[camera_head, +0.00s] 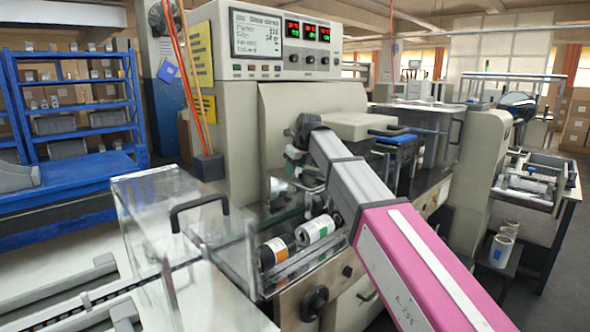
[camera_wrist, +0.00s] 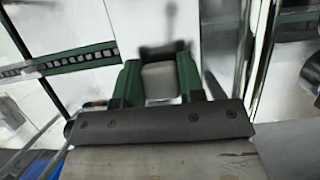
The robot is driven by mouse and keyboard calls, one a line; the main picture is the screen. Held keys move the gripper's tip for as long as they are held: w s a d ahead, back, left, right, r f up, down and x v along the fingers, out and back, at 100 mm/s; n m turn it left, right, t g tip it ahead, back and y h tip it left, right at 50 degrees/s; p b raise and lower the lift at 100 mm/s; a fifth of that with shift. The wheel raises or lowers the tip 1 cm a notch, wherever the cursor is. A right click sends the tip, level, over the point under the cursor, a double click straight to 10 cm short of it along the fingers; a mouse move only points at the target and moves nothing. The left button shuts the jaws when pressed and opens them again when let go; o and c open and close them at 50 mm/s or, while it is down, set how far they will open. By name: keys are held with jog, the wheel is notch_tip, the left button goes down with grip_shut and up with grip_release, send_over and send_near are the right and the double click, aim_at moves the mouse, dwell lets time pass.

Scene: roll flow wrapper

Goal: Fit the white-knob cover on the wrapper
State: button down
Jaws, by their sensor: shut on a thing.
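My gripper (camera_head: 294,160) is at the front of the wrapper (camera_head: 310,100), partly hidden behind my arm in the head view. In the wrist view, the green fingers of my gripper (camera_wrist: 160,72) are closed on a pale block that looks like the white knob (camera_wrist: 159,82) of the cover. The body of the cover is hard to make out; a small clear edge (camera_head: 282,188) shows below the fingers. The seat for the cover cannot be told apart.
A clear guard box (camera_head: 150,205) with a black handle (camera_head: 198,203) stands left of my gripper. An orange-labelled roll (camera_head: 273,252) and a green-labelled roll (camera_head: 317,229) lie below it. A blue shelf (camera_head: 75,120) stands far left.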

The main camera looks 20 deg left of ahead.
jog(key=shift+f, duration=1.25)
dwell(0.4)
jog(key=c, duration=0.6)
grip_release()
jog(key=shift+c, duration=0.2)
jog(key=v, duration=1)
jog(key=shift+r, duration=0.4)
jog(key=shift+s+d, duration=0.1)
jog(key=shift+d, duration=0.05)
